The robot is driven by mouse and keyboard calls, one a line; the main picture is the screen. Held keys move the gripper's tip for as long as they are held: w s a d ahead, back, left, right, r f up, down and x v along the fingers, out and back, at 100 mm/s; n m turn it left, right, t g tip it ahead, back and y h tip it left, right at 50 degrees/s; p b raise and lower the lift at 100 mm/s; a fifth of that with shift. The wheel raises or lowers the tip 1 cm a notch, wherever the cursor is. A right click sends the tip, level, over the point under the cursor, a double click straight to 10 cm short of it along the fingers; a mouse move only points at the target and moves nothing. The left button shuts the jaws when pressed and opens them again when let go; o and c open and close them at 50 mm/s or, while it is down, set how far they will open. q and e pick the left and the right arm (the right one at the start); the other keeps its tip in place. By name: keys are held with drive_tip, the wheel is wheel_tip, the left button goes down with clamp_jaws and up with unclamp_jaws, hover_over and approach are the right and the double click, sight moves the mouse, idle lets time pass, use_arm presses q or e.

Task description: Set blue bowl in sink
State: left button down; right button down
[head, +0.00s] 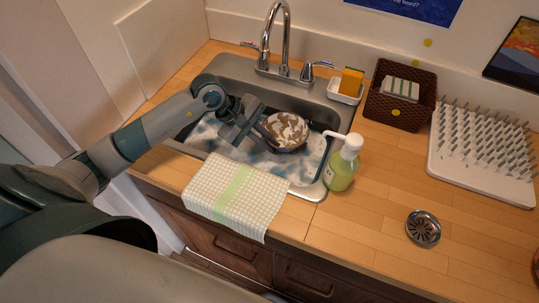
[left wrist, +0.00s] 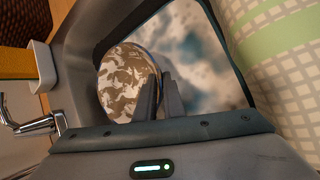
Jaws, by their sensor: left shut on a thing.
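The sink (head: 325,112) is a metal basin with bluish, sudsy water. A bowl (head: 288,128) with a brown-and-white mottled inside and a dark outer side is within the basin area, at or just above the water; I cannot tell which. It also shows in the left wrist view (left wrist: 122,85), with a thin bluish rim edge. My left gripper (head: 262,132) reaches in from the left and is shut on the bowl's near-left rim. Its fingers (left wrist: 160,98) cover part of the rim in the left wrist view. My right gripper is not in view.
A tall faucet (head: 283,45) with two handles stands behind the basin. A checked towel (head: 235,195) drapes over the front edge. A soap bottle (head: 342,165), sponge dish (head: 345,90), basket (head: 400,95), drying rack (head: 485,150) and strainer (head: 423,228) are to the right.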

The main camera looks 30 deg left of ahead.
use_arm(q)
wheel_tip(320, 180, down, 2)
drive_tip(key=shift+f+p, duration=0.1)
drive_tip(key=shift+p, duration=0.2)
drive_tip(key=shift+f, duration=0.35)
drive_tip(key=shift+f+p, duration=0.65)
drive_tip(key=shift+f, duration=1.2)
drive_tip(key=shift+f, duration=0.15)
